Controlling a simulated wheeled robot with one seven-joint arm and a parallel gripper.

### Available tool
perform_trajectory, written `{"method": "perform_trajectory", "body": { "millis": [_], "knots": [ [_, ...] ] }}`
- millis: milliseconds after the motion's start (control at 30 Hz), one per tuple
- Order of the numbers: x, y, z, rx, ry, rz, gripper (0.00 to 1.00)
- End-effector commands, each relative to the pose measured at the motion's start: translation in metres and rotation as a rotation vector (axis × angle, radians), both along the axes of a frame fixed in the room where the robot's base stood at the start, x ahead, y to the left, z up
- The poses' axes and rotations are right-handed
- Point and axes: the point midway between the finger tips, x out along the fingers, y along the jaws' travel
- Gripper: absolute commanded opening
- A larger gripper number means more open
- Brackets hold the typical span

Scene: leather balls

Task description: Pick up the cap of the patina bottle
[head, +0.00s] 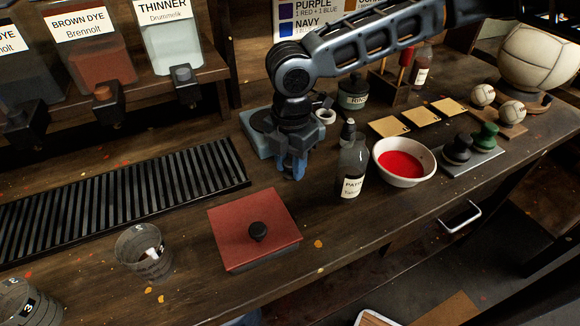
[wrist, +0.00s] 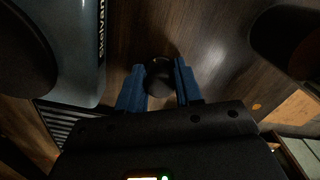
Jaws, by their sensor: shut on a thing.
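The patina bottle (head: 352,168) stands upright on the bench, dark glass with a pale label and a narrow neck. My gripper (head: 293,172) is low over the bench, to the left of the bottle and apart from it. In the wrist view, the blue fingers of my gripper (wrist: 159,67) are closed on a dark round thing, which looks like the cap (wrist: 159,78). The fingers hide the cap in the head view. I cannot tell whether it touches the bench.
A bowl of red liquid (head: 402,164) stands right of the bottle. A blue scale (head: 258,140) is behind my gripper; it also shows in the wrist view (wrist: 75,45). A red box with a black knob (head: 235,225) and a glass cup (head: 143,251) stand in front left.

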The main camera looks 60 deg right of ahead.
Motion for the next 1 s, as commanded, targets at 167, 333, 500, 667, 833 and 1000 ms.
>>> {"method": "perform_trajectory", "body": {
  "millis": [167,333,500,667,833,1000],
  "knots": [
    [0.0,0.0,0.0,0.0,0.0,0.0,0.07],
    [0.0,0.0,0.0,0.0,0.0,0.0,0.05],
    [0.0,-0.001,0.007,-0.001,-0.001,-0.001,0.05],
    [0.0,-0.001,0.033,-0.001,-0.002,0.0,0.05],
    [0.0,-0.001,0.066,0.0,-0.002,0.0,0.05],
    [0.0,-0.001,0.091,0.0,-0.002,-0.003,0.05]
  ]
}}
